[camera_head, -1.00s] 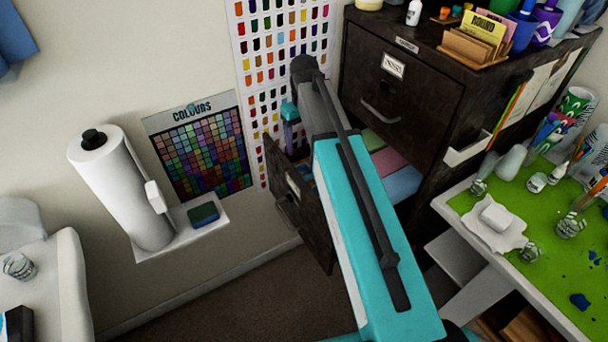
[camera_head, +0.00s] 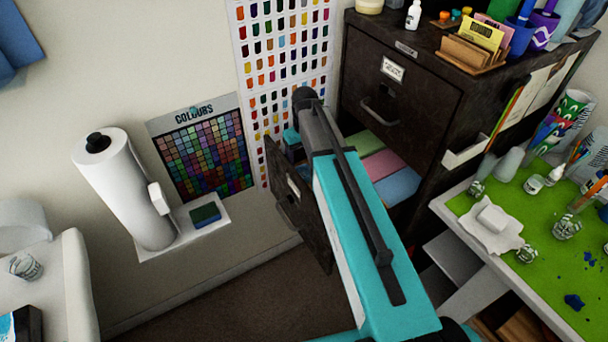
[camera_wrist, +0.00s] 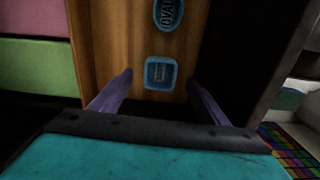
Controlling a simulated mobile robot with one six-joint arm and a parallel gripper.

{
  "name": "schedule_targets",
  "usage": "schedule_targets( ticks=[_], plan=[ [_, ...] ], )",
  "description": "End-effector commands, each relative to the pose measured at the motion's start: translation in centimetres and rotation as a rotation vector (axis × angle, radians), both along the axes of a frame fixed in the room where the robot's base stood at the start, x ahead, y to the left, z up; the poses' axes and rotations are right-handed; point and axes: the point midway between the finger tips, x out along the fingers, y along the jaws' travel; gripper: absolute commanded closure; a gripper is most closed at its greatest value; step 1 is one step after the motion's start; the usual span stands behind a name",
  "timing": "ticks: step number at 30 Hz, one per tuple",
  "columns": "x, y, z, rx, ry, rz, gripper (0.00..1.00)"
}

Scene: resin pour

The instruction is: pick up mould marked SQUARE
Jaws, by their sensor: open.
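In the wrist view, a small blue square mould (camera_wrist: 160,73) lies on the brown wooden floor of a drawer. Its label is too small to read. A blue oval mould marked OVAL (camera_wrist: 167,13) lies beyond it, cut off by the top edge. My gripper (camera_wrist: 162,82) is open and empty, with one purple finger on each side of the square mould in the picture. I cannot tell how far above the mould the fingers are. In the head view my turquoise arm hides most of the drawer's inside and the moulds.
The open drawer (camera_head: 297,208) juts from a dark filing cabinet (camera_head: 400,100). Green, pink and blue blocks (camera_head: 398,186) lie inside the cabinet. A cluttered green-topped table (camera_head: 535,235) is at the right.

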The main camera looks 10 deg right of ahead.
Motion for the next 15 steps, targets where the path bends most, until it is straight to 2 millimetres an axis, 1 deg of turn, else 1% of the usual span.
schedule_targets(
  ticks=[11,15],
  plan=[
    [0.00,-0.06,-0.10,0.000,0.000,-0.001,0.31],
    [-0.02,-0.06,-0.45,-0.001,0.002,-0.001,0.31]
  ],
)
